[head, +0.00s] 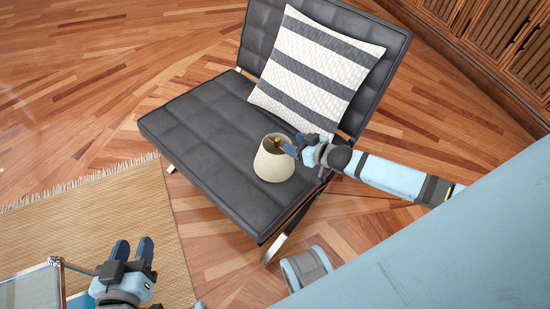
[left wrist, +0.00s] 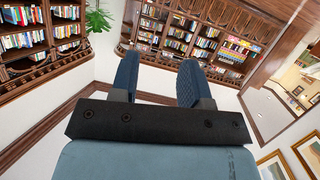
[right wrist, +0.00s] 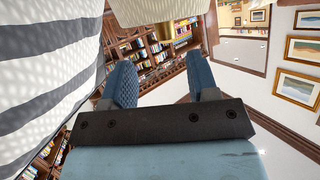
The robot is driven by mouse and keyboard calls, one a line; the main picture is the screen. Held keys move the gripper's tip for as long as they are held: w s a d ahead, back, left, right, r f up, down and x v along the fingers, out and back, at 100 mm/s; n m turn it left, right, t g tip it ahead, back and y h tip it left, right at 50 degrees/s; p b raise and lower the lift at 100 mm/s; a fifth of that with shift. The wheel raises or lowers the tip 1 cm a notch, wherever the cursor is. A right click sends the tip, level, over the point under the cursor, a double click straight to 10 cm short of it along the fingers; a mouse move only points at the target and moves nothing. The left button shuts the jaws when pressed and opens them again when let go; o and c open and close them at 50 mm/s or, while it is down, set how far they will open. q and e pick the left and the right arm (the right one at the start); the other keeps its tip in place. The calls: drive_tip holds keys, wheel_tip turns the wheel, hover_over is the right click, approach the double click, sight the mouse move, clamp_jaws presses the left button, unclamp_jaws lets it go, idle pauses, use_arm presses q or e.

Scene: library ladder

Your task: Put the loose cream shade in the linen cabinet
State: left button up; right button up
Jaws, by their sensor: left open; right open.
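The cream shade (head: 272,163) stands on the seat of a dark grey chair (head: 205,135) in the head view, close to the seat's right edge. My right gripper (head: 296,145) is open at the shade's upper right side, with its fingers pointing towards the rim; I cannot tell whether they touch it. In the right wrist view a pale cream surface, likely the shade (right wrist: 155,8), shows at the top edge beyond the open fingers (right wrist: 160,82). My left gripper (head: 133,250) is open and empty at the lower left, over the rug. A wooden cabinet with slatted doors (head: 485,40) stands at the upper right.
A striped cushion (head: 318,68) leans on the chair's backrest, just behind the shade and my right gripper. A woven rug (head: 110,225) lies at the lower left. The wooden floor between chair and cabinet (head: 430,115) is clear apart from my right arm.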

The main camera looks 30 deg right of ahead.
sight(280, 140)
drive_tip(key=shift+w+a+f, duration=0.2)
drive_tip(key=shift+w+a, duration=0.05)
drive_tip(key=shift+w, duration=0.25)
drive_tip(key=b+x, duration=0.1)
drive_tip(key=x, duration=0.1)
drive_tip(key=b+x, duration=0.1)
drive_tip(key=x, duration=0.1)
drive_tip(key=shift+w+a, duration=0.2)
drive_tip(key=shift+a, duration=0.2)
drive_tip(key=shift+w+a, duration=0.1)
drive_tip(key=shift+w, duration=0.05)
use_arm(q)
drive_tip(key=r, duration=0.1)
drive_tip(key=d+r+t+h, duration=0.1)
drive_tip(key=r, duration=0.1)
drive_tip(key=w+d+r+t, duration=0.1)
drive_tip(key=shift+r+h, duration=0.25)
drive_tip(key=shift+h, duration=0.05)
use_arm(e)
clamp_jaws()
